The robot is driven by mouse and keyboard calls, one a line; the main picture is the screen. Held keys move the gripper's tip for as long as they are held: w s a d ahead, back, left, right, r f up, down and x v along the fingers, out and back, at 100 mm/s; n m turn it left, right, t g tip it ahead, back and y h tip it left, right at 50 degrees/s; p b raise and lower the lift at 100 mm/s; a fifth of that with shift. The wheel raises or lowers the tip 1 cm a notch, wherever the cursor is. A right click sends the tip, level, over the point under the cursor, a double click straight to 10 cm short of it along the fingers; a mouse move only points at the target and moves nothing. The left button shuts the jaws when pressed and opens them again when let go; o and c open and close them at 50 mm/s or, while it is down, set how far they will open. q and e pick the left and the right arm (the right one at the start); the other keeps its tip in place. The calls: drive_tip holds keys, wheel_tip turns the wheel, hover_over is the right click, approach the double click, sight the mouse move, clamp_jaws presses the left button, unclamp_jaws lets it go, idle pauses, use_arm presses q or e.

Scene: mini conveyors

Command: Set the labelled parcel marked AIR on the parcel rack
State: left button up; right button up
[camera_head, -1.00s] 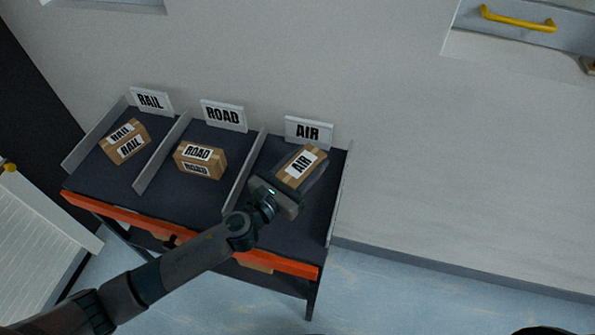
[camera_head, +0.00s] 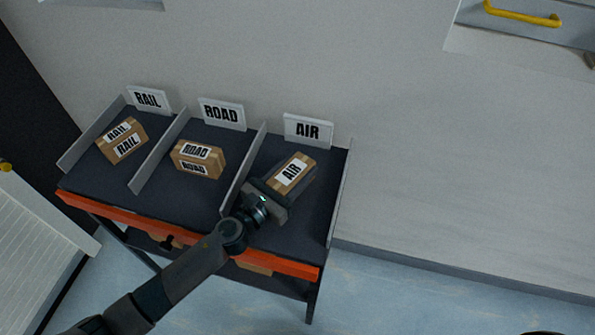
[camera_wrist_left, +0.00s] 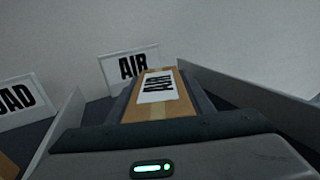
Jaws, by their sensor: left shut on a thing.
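The brown parcel marked AIR (camera_head: 291,172) is in the right-hand bay of the parcel rack (camera_head: 190,209), in front of the white AIR sign (camera_head: 308,131). My left gripper (camera_head: 283,182) is shut on this parcel, with a finger along each side. In the left wrist view the parcel (camera_wrist_left: 157,92) lies between the two dark fingers, label up, with the AIR sign (camera_wrist_left: 130,66) behind it. I cannot tell whether its underside touches the rack surface. My right gripper is not in view.
A RAIL parcel (camera_head: 122,140) sits in the left bay and a ROAD parcel (camera_head: 198,159) in the middle bay. Thin upright dividers (camera_head: 243,168) separate the bays. A wall stands behind the rack. Open floor (camera_head: 400,300) lies to the right.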

use_arm(q)
drive_tip(key=shift+f, duration=0.1)
drive_tip(key=shift+f, duration=0.1)
drive_tip(key=o, duration=1.3)
